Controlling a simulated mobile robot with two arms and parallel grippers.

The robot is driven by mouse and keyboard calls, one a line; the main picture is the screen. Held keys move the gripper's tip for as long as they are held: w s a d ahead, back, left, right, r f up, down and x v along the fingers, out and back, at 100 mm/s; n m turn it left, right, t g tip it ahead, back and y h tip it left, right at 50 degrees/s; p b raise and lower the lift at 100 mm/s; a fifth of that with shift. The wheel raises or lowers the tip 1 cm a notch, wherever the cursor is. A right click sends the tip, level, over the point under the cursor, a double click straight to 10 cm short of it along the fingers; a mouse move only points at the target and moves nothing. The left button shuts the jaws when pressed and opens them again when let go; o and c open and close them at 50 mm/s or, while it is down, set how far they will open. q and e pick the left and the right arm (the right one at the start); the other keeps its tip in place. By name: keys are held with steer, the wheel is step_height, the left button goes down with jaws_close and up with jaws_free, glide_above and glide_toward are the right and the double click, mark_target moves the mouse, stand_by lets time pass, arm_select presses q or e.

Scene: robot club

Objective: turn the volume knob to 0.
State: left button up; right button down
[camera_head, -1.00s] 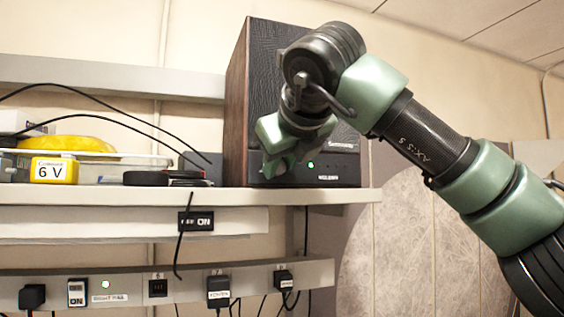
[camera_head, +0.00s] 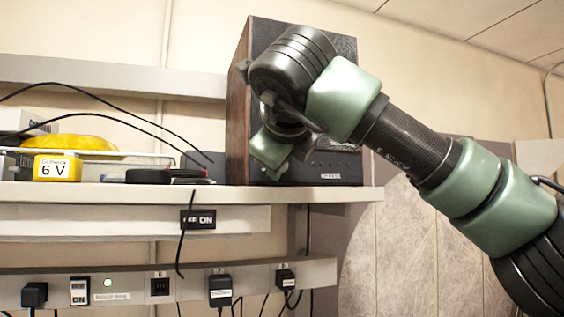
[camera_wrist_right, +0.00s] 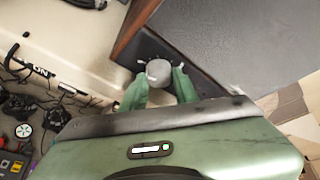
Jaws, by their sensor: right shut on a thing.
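The black speaker (camera_head: 237,130), with wood-look sides, stands on the shelf in the head view. Its front face also shows in the right wrist view (camera_wrist_right: 225,45). The grey round volume knob (camera_wrist_right: 158,71) sits on that face, with pale marks around it. My right gripper (camera_wrist_right: 159,84) is shut on the knob, one green finger on each side. In the head view my right gripper (camera_head: 270,165) is at the speaker's lower front, and my wrist hides the knob. My left gripper is not in view.
The white shelf (camera_head: 120,197) carries a yellow 6 V block (camera_head: 57,168), a clear bin (camera_head: 130,158) and a dark red-black item (camera_head: 155,176) left of the speaker.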

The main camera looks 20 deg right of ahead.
steer(key=c, duration=1.1)
jaws_free()
